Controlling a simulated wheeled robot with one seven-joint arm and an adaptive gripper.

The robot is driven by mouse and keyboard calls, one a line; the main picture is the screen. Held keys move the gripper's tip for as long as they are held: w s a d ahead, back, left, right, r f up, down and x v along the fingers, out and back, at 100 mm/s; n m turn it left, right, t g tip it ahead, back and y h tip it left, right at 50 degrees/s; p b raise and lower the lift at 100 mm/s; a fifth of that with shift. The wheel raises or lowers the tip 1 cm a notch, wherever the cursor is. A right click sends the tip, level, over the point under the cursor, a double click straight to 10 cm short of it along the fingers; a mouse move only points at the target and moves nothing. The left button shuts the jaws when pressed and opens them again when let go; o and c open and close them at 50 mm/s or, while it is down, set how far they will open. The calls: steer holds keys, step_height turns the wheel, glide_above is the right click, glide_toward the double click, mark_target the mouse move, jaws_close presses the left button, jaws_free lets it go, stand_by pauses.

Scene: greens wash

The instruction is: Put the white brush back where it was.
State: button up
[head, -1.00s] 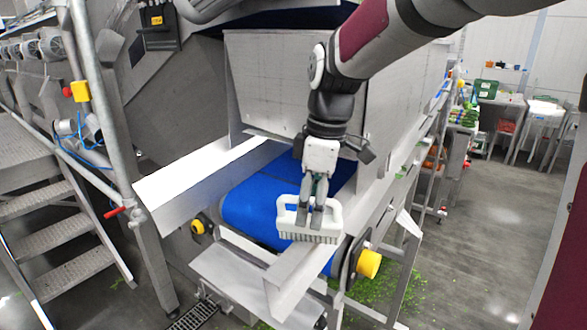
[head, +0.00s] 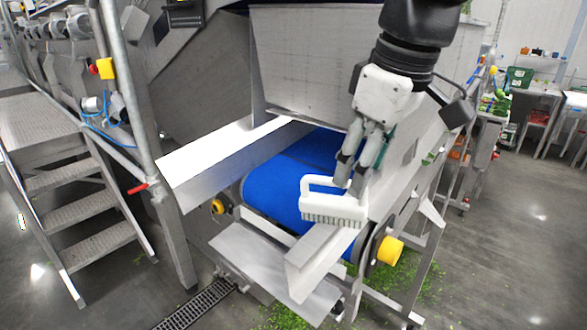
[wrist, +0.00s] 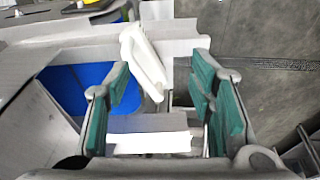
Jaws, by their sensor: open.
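The white brush (head: 322,206) has a loop handle on top and greyish bristles below. In the head view it appears to sit bristles down on the metal side rail (head: 308,258) by the end of the blue belt (head: 275,190). My gripper (head: 349,190) is open, with its fingertips just above and behind the brush handle. In the wrist view the brush (wrist: 150,70) shows beyond the green-padded fingers (wrist: 162,100), between them and nearer the left one. No finger is seen clamped on it.
A metal chute plate (head: 225,165) flanks the belt on the left. A yellow roller cap (head: 390,250) sticks out below the rail. Steps (head: 75,205) stand at left. Green scraps lie on the floor below, and open floor lies to the right.

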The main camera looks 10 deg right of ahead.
steer(key=s+f+m+t, duration=0.2)
steer(key=s+f+m, duration=0.4)
steer(key=s, duration=0.2)
steer(key=shift+s+a+f+m+t, duration=0.15)
steer(key=shift+a+f+m+t, duration=0.15)
steer(key=shift+t, duration=0.1)
stand_by(0.6)
